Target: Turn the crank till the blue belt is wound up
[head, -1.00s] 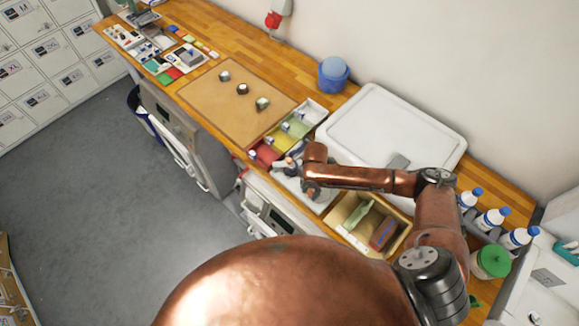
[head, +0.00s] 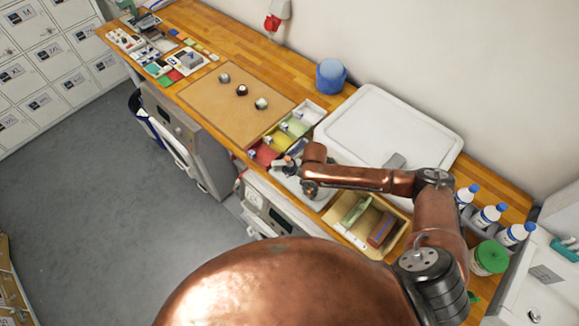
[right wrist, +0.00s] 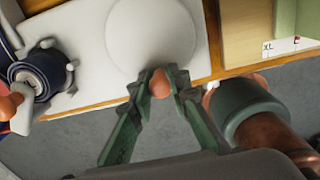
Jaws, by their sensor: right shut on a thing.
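The blue belt (right wrist: 38,78) is a dark roll on a spool at the left of the right wrist view, with an orange piece (right wrist: 10,106) beside it. The white winder base shows a pale round disc (right wrist: 152,38). The orange-brown crank knob (right wrist: 160,84) lies at the disc's near edge. My right gripper (right wrist: 160,88) has its green fingers shut on this knob. In the head view my right gripper (head: 312,190) is at the counter's front edge, mostly hidden by my wrist. The belt is small there, left of the wrist. My left gripper is not in view.
An open box (head: 393,247) stands right of the winder and a row of coloured bins (head: 262,154) to its left. A large white lid or tray (head: 440,140) lies behind. Several bottles (head: 488,216) stand at the right. The brown mat (head: 215,105) is mostly clear.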

